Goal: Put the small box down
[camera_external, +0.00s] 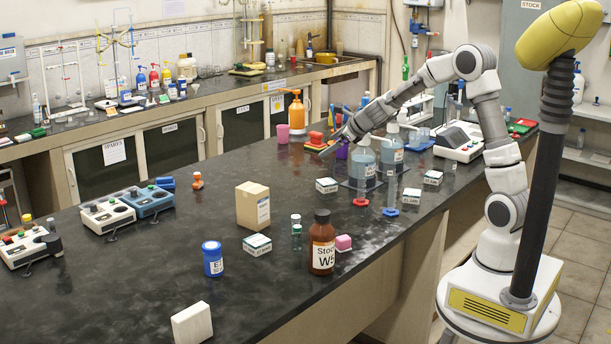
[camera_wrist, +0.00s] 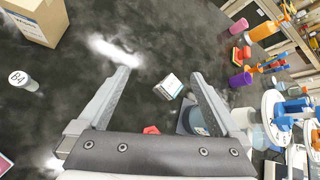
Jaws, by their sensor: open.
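My gripper (camera_external: 331,146) is in the air above the far middle of the dark bench. In the wrist view my gripper (camera_wrist: 158,76) has its two fingers spread wide with nothing held. A small white labelled box (camera_wrist: 171,85) shows between the fingers, apparently resting on the bench below and apart from them. It appears to be the small box (camera_external: 327,185) left of the beakers. Similar small boxes stand nearer the front (camera_external: 257,245), at the right (camera_external: 433,177) and beside the blue-based cylinder (camera_external: 411,195). Which one the task means is unclear.
A cardboard box (camera_external: 252,205), a brown bottle (camera_external: 321,242), a blue jar (camera_external: 212,259) and a white block (camera_external: 192,323) stand on the bench. Blue-liquid beakers (camera_external: 362,163) stand close right of my gripper.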

